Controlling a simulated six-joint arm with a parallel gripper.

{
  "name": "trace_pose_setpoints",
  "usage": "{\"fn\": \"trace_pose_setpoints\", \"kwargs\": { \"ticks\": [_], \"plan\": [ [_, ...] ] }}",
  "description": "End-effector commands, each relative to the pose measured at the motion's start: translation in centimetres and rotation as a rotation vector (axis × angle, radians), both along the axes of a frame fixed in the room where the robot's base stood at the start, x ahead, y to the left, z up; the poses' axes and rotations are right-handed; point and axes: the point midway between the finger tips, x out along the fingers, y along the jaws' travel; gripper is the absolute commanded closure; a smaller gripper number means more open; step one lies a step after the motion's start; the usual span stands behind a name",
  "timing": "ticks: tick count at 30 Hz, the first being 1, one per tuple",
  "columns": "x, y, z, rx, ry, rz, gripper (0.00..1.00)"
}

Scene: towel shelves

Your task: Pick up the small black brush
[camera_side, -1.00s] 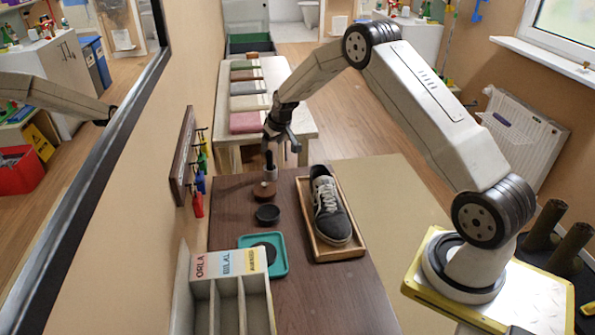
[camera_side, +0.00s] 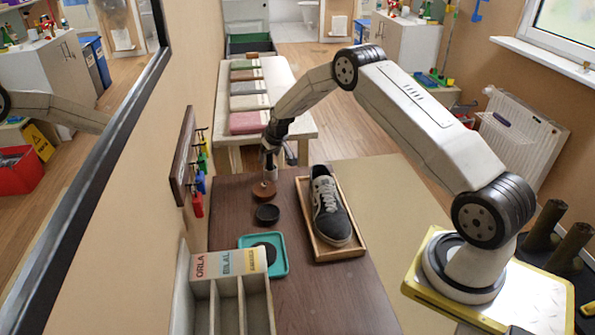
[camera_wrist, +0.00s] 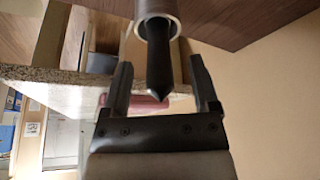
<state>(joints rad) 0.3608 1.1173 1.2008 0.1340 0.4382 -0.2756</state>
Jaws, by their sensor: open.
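The small black brush (camera_wrist: 158,62) shows in the wrist view as a dark, pointed handle sticking out of a grey ring-shaped holder (camera_wrist: 142,27). Its bristles are hidden. My gripper (camera_wrist: 160,75) is open, with one finger on each side of the handle and a visible gap to both. In the side view my gripper (camera_side: 270,150) points down over the upright holder, which stands on a round brown base (camera_side: 264,191) at the far end of the dark table. There the gripper mostly covers the brush.
A black round tin (camera_side: 267,214) sits just in front of the base. A shoe (camera_side: 329,208) lies in a wooden tray (camera_side: 340,256) to the right. A teal tray (camera_side: 278,268) and a labelled divided box (camera_side: 226,268) are nearer. Hooks with coloured tags (camera_side: 198,204) hang on the left wall.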

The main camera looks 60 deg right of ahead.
Motion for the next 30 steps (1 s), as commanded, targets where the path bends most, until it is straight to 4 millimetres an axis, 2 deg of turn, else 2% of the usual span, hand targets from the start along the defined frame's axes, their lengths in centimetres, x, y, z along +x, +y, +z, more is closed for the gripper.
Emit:
{"fn": "trace_pose_setpoints", "kwargs": {
  "ticks": [7,24,26,30],
  "plan": [
    [0.7,-0.1,-1.6,-0.001,-0.001,0.001,0.23],
    [0.8,-0.2,-1.7,-0.001,-0.002,0.000,0.23],
    [0.8,-0.2,-1.7,-0.001,-0.002,0.000,0.39],
    [0.7,-0.2,-1.7,-0.001,-0.002,0.000,0.83]
  ]
}}
